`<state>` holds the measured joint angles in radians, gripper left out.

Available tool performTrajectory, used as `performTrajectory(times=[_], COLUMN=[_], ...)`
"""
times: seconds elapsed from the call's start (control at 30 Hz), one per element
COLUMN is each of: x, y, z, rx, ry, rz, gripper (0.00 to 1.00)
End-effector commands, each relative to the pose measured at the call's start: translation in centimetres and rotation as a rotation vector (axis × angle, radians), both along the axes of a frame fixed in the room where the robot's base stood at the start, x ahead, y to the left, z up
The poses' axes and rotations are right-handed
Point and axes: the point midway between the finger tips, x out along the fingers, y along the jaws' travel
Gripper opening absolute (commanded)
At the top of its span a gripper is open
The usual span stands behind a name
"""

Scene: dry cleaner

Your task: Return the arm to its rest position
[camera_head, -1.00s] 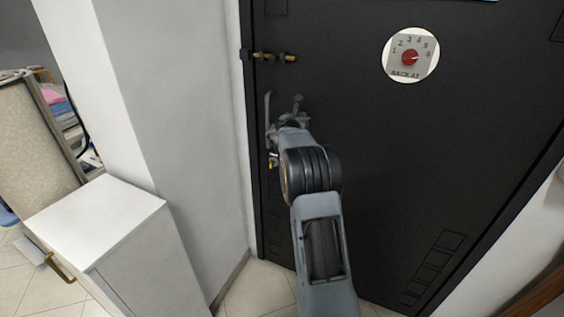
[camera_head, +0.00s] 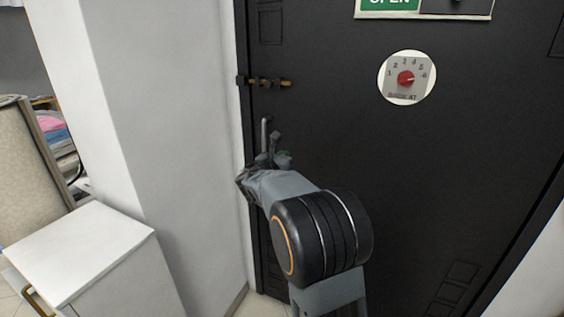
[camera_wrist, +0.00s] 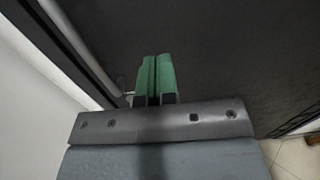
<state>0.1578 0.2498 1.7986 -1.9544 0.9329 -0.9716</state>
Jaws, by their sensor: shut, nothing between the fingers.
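My gripper (camera_head: 283,156) is in front of the black door (camera_head: 420,170), close to its left edge, in the head view. The arm's wrist and elbow hide much of the gripper. In the wrist view my gripper (camera_wrist: 155,62) shows two green fingertips pressed side by side, shut with nothing between them. A grey upright handle (camera_head: 265,135) stands beside the gripper on the door. In the wrist view a grey bar (camera_wrist: 75,42) runs to the left of the fingers. I cannot tell whether the fingers touch it.
A bolt latch (camera_head: 264,82) is on the door's upper left. A round dial sign (camera_head: 407,78) and a green OPEN sign (camera_head: 388,5) are on the door. A white wall (camera_head: 185,130) and a white cabinet (camera_head: 80,250) stand close on the left.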

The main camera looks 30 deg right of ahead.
Motion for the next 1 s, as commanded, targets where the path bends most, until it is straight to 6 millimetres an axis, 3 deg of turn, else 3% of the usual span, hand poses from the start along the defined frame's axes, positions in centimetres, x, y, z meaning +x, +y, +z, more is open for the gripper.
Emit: performTrajectory(times=[0.37,0.47,0.6,0.67,0.8,1.0], x=[-0.7,-1.6,-5.7,-8.2,-14.1,-21.3], y=[0.9,0.5,0.8,1.7,5.6,13.3], z=[-0.1,-2.1,-7.3,-8.8,-11.0,-11.4], rx=[0.025,0.182,0.539,0.707,1.069,1.481], ry=[-0.035,-0.133,-0.303,-0.402,-0.637,-0.912], rz=[-0.002,-0.056,-0.253,-0.368,-0.672,-1.121], gripper=[0.00,0.00,0.00,0.00,0.00,0.00])
